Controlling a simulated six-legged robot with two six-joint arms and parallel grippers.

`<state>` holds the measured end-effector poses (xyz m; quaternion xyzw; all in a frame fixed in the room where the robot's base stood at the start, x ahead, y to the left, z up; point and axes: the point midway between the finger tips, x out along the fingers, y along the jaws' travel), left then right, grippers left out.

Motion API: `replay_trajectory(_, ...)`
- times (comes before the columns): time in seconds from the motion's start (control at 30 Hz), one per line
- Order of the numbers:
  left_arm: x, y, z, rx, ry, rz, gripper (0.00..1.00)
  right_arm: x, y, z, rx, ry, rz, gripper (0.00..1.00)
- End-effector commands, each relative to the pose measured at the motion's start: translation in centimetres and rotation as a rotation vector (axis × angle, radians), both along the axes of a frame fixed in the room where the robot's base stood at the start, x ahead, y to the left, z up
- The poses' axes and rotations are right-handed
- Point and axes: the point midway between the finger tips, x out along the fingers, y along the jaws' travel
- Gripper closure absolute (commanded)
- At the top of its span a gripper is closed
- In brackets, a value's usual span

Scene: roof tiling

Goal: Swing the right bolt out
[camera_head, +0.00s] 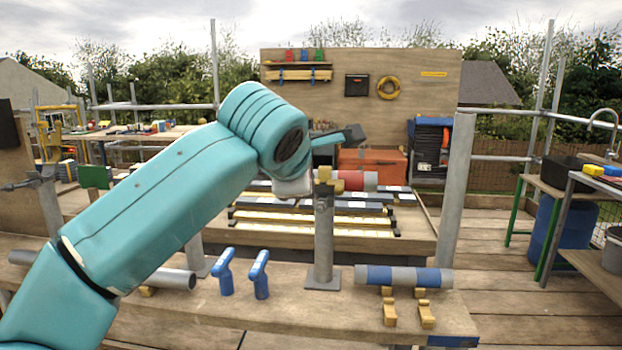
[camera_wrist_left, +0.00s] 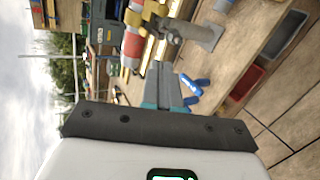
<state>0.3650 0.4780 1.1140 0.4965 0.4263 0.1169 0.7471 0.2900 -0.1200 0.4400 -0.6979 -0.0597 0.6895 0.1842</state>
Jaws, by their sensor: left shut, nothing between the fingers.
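A grey post (camera_head: 323,240) stands on a square foot on the front bench. Brass-yellow fittings (camera_head: 323,174) sit at its top, beside a red-and-grey tube (camera_head: 358,181). I cannot tell the right bolt apart from these small fittings. My left arm comes in from the left, and its gripper (camera_head: 354,134) points right, above the post top and apart from it. In the left wrist view its fingers (camera_wrist_left: 172,88) are shut and empty. The post (camera_wrist_left: 190,36) and red tube (camera_wrist_left: 133,46) lie beyond the fingertips there. My right gripper is not in view.
On the front bench (camera_head: 300,308) stand two blue handles (camera_head: 225,272), a blue-and-grey tube (camera_head: 404,277) on yellow supports, and loose yellow blocks (camera_head: 390,312). A grey pipe (camera_head: 178,278) lies left. An orange toolbox (camera_head: 372,162) is behind. Bench space between post and striped tube is clear.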

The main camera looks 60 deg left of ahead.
Motion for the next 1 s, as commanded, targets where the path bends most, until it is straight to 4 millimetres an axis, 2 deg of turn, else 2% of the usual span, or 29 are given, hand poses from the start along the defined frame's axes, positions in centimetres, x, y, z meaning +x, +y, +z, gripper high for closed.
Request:
replay_trajectory(0.13,-1.4,-1.4,1.2,0.001,-0.002,-0.005,1.00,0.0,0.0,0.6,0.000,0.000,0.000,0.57)
replay_trajectory(0.37,-2.3,-2.1,1.6,0.000,0.000,0.000,1.00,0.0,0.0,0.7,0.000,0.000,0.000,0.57)
replay_trajectory(0.93,-2.3,-2.0,1.5,0.001,0.004,0.009,1.00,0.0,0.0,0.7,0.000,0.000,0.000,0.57)
replay_trajectory(1.0,-0.9,-2.1,0.3,0.006,0.048,0.014,1.00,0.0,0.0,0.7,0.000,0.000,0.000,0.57)
